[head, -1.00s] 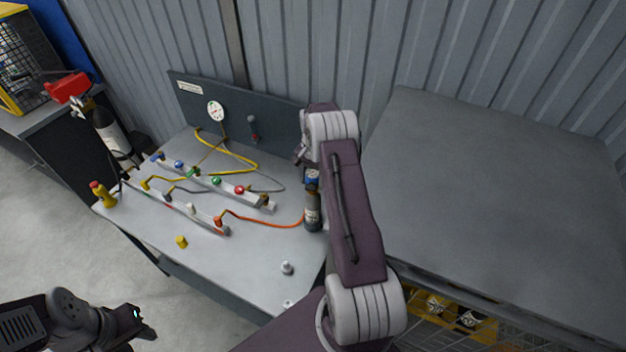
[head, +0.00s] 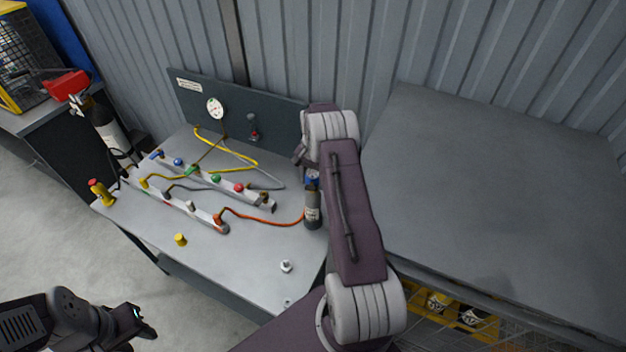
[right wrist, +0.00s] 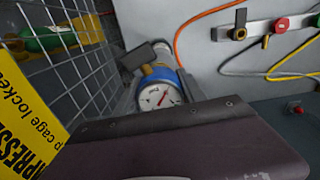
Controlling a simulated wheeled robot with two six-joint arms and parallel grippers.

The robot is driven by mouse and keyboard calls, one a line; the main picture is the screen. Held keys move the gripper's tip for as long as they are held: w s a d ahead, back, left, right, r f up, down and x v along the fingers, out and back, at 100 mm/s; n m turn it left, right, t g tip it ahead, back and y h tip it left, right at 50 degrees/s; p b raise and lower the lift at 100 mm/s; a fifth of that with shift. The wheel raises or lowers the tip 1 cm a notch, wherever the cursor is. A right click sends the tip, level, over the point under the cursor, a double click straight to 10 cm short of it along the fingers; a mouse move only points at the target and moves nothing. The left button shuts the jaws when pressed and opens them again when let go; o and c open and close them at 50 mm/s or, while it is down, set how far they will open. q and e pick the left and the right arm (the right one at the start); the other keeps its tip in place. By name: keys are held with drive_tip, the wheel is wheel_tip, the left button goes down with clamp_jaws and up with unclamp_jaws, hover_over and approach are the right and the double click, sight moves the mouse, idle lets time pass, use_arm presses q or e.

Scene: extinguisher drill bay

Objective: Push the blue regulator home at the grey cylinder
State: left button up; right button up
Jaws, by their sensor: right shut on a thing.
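The grey cylinder (head: 313,216) stands upright at the right end of the bench, partly behind my right arm. The blue regulator (head: 312,179) is at its top, and an orange hose runs to this spot. In the right wrist view the regulator's round white gauge with a blue rim (right wrist: 157,97) faces the camera, with brass behind it. My right gripper (head: 302,156) is at the regulator and shut on it; its fingertips are mostly hidden by my arm. How far the regulator sits on the cylinder is hidden. My left gripper (head: 142,322) is away from the bench, at lower left; its jaw gap is unclear.
Two rails with coloured knobs (head: 216,180) and yellow, grey and orange hoses lie across the bench. A dark back panel (head: 236,117) carries a gauge. A yellow cap (head: 180,239) and a silver fitting (head: 286,266) lie in front. A wire cage (right wrist: 72,70) is close in the wrist view.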

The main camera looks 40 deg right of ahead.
drive_tip(key=o, duration=1.5)
drive_tip(key=shift+r, duration=0.2)
wheel_tip(320, 180, up, 8)
drive_tip(key=b, duration=0.3)
drive_tip(key=shift+r, duration=0.4)
drive_tip(key=shift+f, duration=0.1)
